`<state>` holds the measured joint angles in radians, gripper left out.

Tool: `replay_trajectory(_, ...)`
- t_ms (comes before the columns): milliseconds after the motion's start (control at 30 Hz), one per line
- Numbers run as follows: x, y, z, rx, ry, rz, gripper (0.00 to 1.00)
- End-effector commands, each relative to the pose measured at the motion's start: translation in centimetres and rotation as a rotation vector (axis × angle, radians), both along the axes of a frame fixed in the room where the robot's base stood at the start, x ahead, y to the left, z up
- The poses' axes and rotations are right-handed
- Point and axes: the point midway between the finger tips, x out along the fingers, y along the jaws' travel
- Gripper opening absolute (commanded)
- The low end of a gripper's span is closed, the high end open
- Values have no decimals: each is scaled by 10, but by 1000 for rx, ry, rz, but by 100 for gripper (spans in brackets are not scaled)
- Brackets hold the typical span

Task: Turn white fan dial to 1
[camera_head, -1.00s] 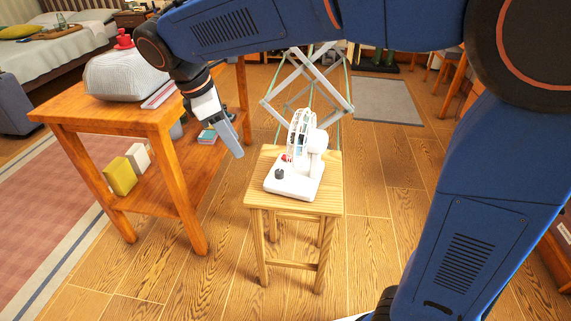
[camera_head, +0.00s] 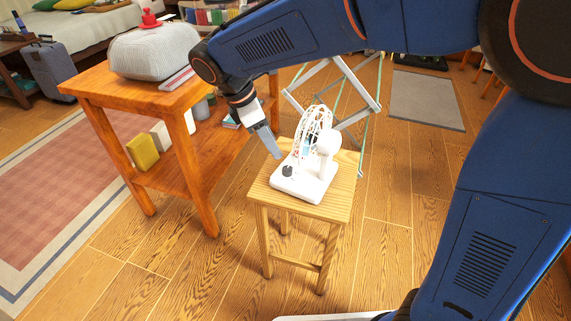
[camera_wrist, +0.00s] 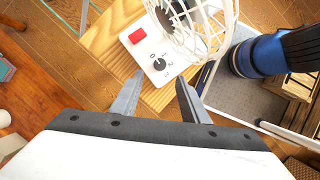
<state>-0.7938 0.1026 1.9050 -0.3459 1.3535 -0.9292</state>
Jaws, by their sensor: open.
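The white fan (camera_head: 307,182) stands upright on a small wooden stool (camera_head: 335,209). Its black dial (camera_head: 287,171) is on the front left of the base. In the wrist view the dial (camera_wrist: 159,64) sits on the white base panel with small dark marks around it, too small to read. A red button (camera_wrist: 138,36) is beside the dial, and the white fan cage (camera_wrist: 197,28) is to the right. My gripper (camera_head: 277,156) is open and empty, above and behind the dial. In the wrist view the gripper's two fingers (camera_wrist: 158,85) are spread just below the dial, not touching it.
A wooden table (camera_head: 92,82) with a grey woven pouf (camera_head: 152,51) stands to the left. A folding rack (camera_head: 357,90) is behind the stool. A grey mat (camera_head: 425,100) lies behind right. Open wooden floor surrounds the stool's front.

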Motion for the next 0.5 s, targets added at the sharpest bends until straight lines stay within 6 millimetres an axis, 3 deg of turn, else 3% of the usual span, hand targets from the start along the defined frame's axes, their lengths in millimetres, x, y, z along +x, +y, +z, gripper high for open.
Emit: replay_trajectory(500,8,-32,-78,0,1,-2,41)
